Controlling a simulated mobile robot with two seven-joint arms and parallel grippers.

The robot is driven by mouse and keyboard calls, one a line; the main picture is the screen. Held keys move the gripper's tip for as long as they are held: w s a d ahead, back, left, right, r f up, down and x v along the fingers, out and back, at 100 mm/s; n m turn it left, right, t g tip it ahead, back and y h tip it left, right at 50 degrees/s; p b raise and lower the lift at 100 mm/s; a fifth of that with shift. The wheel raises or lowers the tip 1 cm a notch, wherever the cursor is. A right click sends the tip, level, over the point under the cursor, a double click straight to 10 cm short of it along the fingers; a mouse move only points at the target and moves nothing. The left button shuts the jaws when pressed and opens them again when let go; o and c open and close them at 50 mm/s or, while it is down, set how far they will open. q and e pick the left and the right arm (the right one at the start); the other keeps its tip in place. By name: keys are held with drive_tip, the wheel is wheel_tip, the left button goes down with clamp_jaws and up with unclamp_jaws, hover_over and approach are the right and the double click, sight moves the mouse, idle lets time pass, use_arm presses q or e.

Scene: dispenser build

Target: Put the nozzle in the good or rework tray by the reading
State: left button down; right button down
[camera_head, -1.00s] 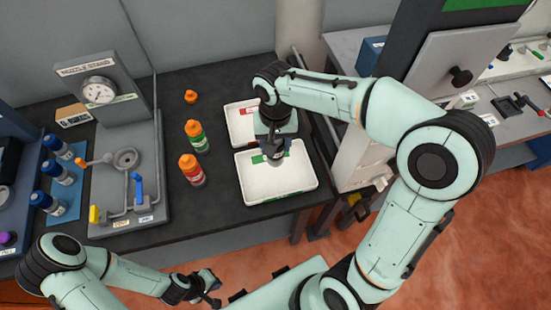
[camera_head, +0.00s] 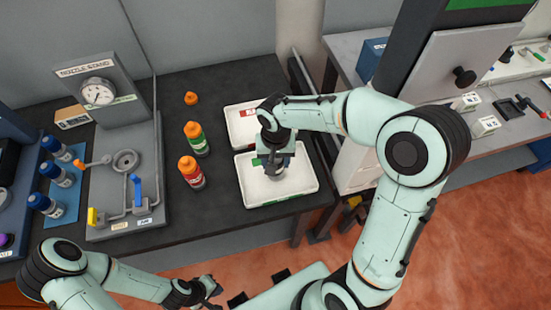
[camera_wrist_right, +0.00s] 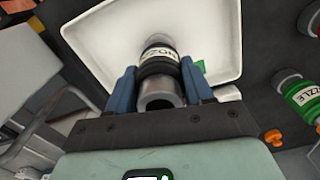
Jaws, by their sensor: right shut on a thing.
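My right gripper (camera_wrist_right: 160,85) is shut on the nozzle (camera_wrist_right: 158,55), a dark and grey cylinder with a white label. In the head view the right gripper (camera_head: 273,172) is over the front white tray (camera_head: 299,185), which has a green label partly hidden by the gripper. In the right wrist view this tray (camera_wrist_right: 105,40) lies behind the nozzle; I cannot tell whether they touch. The tray behind it (camera_head: 232,118) has a red label. The gauge (camera_head: 97,92) on the nozzle stand has a needle too small to read surely. My left gripper (camera_head: 212,292) is open and empty at the bottom.
Blue-capped bottles (camera_head: 55,174) stand at the far left.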

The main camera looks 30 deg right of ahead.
drive_tip(key=shift+f, duration=0.1)
drive_tip(key=shift+c, duration=2.2)
unclamp_jaws()
use_arm(q)
drive_tip(key=shift+s+f, duration=0.1)
drive_tip(key=shift+f, duration=0.05)
use_arm(e)
drive_tip(key=shift+r, duration=0.35)
wheel_tip(320, 180, up, 12)
drive_tip(key=shift+f+p, duration=0.2)
drive_tip(key=shift+p, duration=0.5)
use_arm(q)
drive_tip(key=shift+w+r, duration=0.85)
drive_tip(key=shift+r, duration=0.15)
